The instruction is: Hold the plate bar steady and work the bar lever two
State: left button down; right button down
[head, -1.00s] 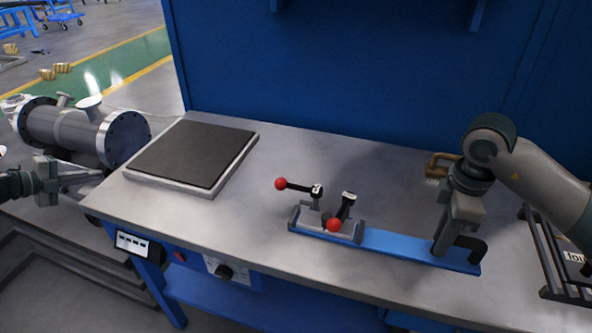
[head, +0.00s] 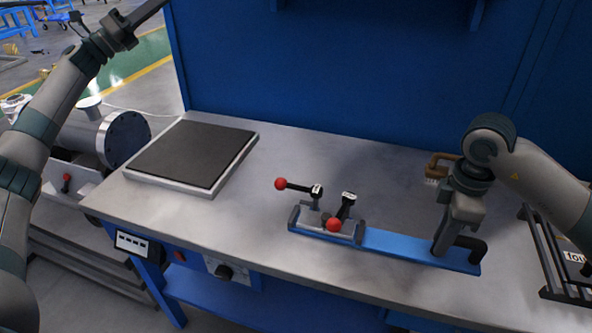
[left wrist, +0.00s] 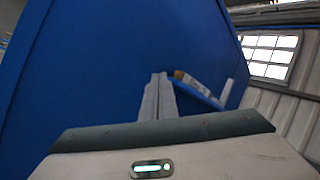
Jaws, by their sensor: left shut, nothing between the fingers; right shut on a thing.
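The plate bar (head: 400,244) is a long blue bar lying on the bench top. Its left end carries a grey bracket with two black levers. The left lever (head: 298,187) points left and ends in a red knob (head: 281,184). The right lever (head: 344,210) slopes toward the front, with its red knob (head: 333,225) low near the bracket. I cannot tell which is lever two. My right gripper (head: 441,248) is shut on the bar near its black right-end handle (head: 477,250). My left gripper (head: 150,10) is raised high at upper left, shut and empty, also in the left wrist view (left wrist: 158,88).
A dark square pad (head: 190,153) lies on the bench's left. A brown-handled brush (head: 436,166) lies behind my right gripper, and a black rack (head: 552,262) stands at right. A flanged metal cylinder (head: 122,138) is beyond the left edge. A blue panel (head: 350,70) closes the back.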

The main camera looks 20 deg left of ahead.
pick_arm(q)
jog(key=w+d+r+m+g+h, duration=0.1)
jog(key=d+r+m+h, duration=0.1)
jog(key=d+r+m, duration=0.6)
jog(key=d+r+m+h, duration=0.3)
jog(key=d+r, duration=0.3)
jog(key=r, duration=0.6)
jog(key=w+d+f+m+g+h, duration=0.15)
jog(key=d+m+g, duration=0.3)
jog(key=d, duration=0.45)
jog(key=w+d+f+m+g, duration=0.1)
jog(key=d+f+m+g, duration=0.3)
jog(key=d, duration=0.4)
jog(key=s+d+f+m+g+y, duration=0.1)
jog(key=d+f+m+g+y, duration=0.3)
jog(key=d+f, duration=0.55)
jog(key=s+d+f+m+g+y, duration=0.1)
jog(key=d+f+m+g+y, duration=0.4)
jog(key=f, duration=0.7)
jog(key=s+f+m+g+y, duration=0.25)
jog(key=s+f+m, duration=0.2)
jog(key=f, duration=0.65)
jog(key=s+a+f+m+g+y, duration=0.1)
jog(key=s+a+f+m+y, duration=0.2)
jog(key=a+f+y, duration=0.3)
jog(key=shift+s+a+m+g+y, duration=0.15)
jog(key=shift+m+g+y, duration=0.15)
jog(key=shift+y, duration=0.3)
